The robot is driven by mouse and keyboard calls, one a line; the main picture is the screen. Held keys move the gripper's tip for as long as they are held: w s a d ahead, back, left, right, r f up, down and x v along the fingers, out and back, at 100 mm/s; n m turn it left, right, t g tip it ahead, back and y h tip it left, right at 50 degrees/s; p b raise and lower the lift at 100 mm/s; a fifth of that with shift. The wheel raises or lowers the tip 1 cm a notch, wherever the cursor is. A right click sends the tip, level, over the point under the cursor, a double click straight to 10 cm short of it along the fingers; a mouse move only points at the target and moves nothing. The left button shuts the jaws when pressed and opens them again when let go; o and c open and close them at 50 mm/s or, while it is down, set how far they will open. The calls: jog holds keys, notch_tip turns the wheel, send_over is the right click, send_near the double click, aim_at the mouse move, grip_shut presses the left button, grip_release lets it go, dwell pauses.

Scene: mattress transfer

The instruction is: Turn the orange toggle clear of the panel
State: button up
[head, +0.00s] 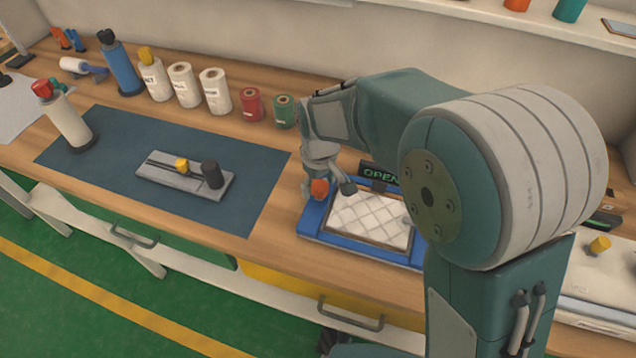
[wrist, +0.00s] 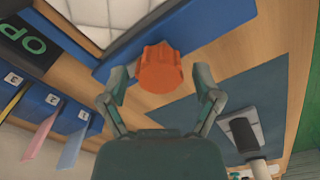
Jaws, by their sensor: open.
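The orange toggle (head: 319,188) sits at the left back corner of the blue frame (head: 345,246). In the wrist view the toggle (wrist: 160,69) is a ridged orange knob beside the blue edge of the frame. A white quilted panel (head: 368,219) lies inside the frame. My gripper (head: 325,178) is low over that corner, at the toggle. In the wrist view my gripper (wrist: 159,84) is open, with one finger on each side of the toggle and gaps showing. Whether the toggle overlaps the panel cannot be told.
An "OPEN" sign (head: 381,175) stands behind the frame. A blue mat (head: 110,140) with a grey slide fixture (head: 150,183) lies to the left. Bottles and rolls line the back. Bare wood (head: 283,215) shows between mat and frame.

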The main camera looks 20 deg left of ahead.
aim_at(321, 184)
jog(key=shift+r, duration=0.1)
notch_tip(321, 184, up, 12)
dwell(0.4)
jog(key=shift+a, duration=0.1)
jog(key=s+d+r+m+t+y, duration=0.1)
jog(key=s+d+r+m, duration=0.15)
jog(key=d, duration=0.65)
jog(key=s+d+r+m+t, duration=0.1)
jog(key=d+r+m, duration=0.25)
jog(key=d, duration=0.55)
jog(key=s+d+f+m+t+h, duration=0.1)
jog(key=s+d+m+t, duration=0.2)
jog(key=s+d, duration=0.7)
jog(key=d+m, duration=0.2)
jog(key=shift+s+d+t, duration=0.25)
jog(key=shift+d+t, duration=0.05)
jog(key=shift+d, duration=0.05)
